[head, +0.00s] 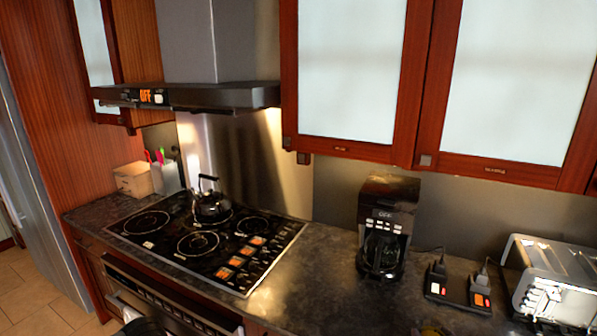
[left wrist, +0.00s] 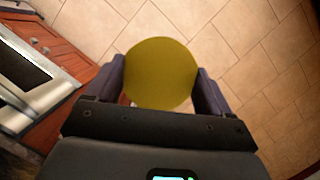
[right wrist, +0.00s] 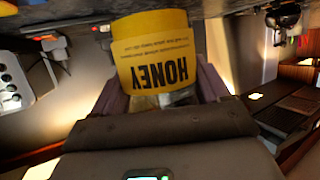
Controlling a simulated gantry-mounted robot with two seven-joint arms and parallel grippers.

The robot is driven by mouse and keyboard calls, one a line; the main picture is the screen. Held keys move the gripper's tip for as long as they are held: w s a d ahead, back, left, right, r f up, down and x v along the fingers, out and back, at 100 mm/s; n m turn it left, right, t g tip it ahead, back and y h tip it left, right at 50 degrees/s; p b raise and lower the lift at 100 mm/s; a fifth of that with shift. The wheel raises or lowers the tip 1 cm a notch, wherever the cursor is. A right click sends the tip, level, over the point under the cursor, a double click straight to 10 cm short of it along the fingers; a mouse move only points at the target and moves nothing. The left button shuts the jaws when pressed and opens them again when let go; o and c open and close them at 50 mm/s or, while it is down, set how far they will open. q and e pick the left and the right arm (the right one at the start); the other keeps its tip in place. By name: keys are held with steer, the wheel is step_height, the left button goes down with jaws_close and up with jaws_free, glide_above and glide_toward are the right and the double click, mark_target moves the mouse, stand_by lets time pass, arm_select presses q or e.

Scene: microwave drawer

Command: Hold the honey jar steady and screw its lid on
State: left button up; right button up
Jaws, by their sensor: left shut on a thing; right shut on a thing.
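The lid (left wrist: 160,73) is a plain yellow disc, seen face-on in the left wrist view. My left gripper (left wrist: 160,82) is shut on it, one finger at each side, with tiled floor behind. The honey jar (right wrist: 157,52) has a yellow label reading HONEY, upside down in the right wrist view. My right gripper (right wrist: 160,85) is shut on the jar, with some clear glass showing between its fingers. The lid and jar are apart, in different grippers. In the head view only a small yellowish bit shows at the bottom edge, right of centre; the jar's opening is hidden.
A dark counter (head: 310,290) runs along the wall with a stove (head: 200,235), a kettle (head: 210,200), a coffee maker (head: 385,225), a power strip (head: 459,291) and a toaster (head: 552,280). Cabinets (head: 440,80) hang above. Counter between stove and coffee maker is clear.

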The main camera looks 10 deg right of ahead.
arm_select(q)
steer(key=v, duration=0.4)
steer(key=shift+s, duration=0.15)
step_height(320, 180, up, 3)
steer(key=shift+f, duration=0.15)
arm_select(e)
steer(key=s+a+f+n+y, duration=0.15)
steer(key=s+a, duration=0.25)
steer(key=a, duration=0.6)
steer(key=s+a+f, duration=0.3)
steer(key=s+a, duration=0.1)
steer(key=a, duration=0.6)
arm_select(q)
step_height(320, 180, up, 14)
steer(key=s+p, duration=0.2)
steer(key=p, duration=2.2)
arm_select(e)
steer(key=s+r, duration=0.4)
steer(key=r, duration=0.6)
steer(key=s+r, duration=0.4)
steer(key=r, duration=0.7)
steer(key=shift+s+d, duration=0.15)
steer(key=shift+s, duration=0.05)
arm_select(q)
steer(key=shift+w, duration=0.1)
arm_select(e)
steer(key=shift+r, duration=0.1)
